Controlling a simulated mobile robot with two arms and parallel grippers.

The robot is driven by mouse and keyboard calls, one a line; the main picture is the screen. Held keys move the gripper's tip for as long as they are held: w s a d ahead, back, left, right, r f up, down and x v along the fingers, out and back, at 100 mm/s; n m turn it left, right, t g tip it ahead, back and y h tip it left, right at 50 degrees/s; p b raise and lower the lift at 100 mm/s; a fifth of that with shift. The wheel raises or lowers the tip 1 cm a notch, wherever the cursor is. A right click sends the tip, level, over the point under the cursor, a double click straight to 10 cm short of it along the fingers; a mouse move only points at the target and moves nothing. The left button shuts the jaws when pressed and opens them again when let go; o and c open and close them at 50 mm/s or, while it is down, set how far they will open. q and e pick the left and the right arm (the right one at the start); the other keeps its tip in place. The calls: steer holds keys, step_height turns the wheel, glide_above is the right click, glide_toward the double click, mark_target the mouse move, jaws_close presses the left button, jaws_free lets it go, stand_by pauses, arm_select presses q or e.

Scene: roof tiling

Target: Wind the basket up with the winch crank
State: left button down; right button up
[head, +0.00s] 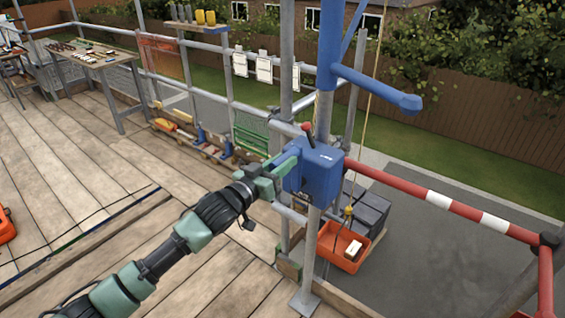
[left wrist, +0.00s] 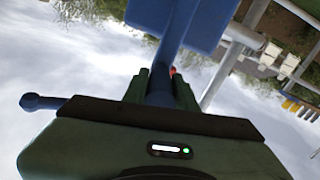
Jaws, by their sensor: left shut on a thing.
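The blue winch box (head: 313,172) is mounted on a grey scaffold post, with a red-knobbed lever on top. My left gripper (head: 272,176) is shut on the blue crank (head: 286,160) at the winch's left side. In the left wrist view the crank arm (left wrist: 172,60) runs down between the fingers, and the winch box (left wrist: 180,20) is above. The orange basket (head: 342,246) hangs below and right of the winch on a yellow rope (head: 362,120), with a pale item inside. My right gripper is not in view.
A blue hoist arm (head: 375,88) juts out overhead. A red and white guard rail (head: 455,207) runs along the right edge. Dark stacked blocks (head: 368,208) stand behind the basket. A workbench (head: 92,58) stands far left; the plank deck (head: 70,160) between is largely clear.

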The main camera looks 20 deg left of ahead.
arm_select(q)
steer(key=shift+d+f, duration=0.1)
steer(key=shift+d, duration=0.1)
stand_by(1.0)
steer(key=s+d+f+m+b, duration=0.45)
steer(key=d+f+m, duration=0.65)
steer(key=m, duration=0.4)
step_height(320, 180, down, 8)
steer(key=m+b, duration=0.6)
steer(key=m, duration=0.2)
steer(key=w+a+f+m+b, duration=0.3)
steer(key=a+f+m+b, duration=0.3)
steer(key=a+m, duration=0.3)
steer(key=shift+w+a+f+m+b, duration=0.15)
steer(key=shift+w+f+m+b, duration=0.15)
steer(key=shift+m, duration=0.7)
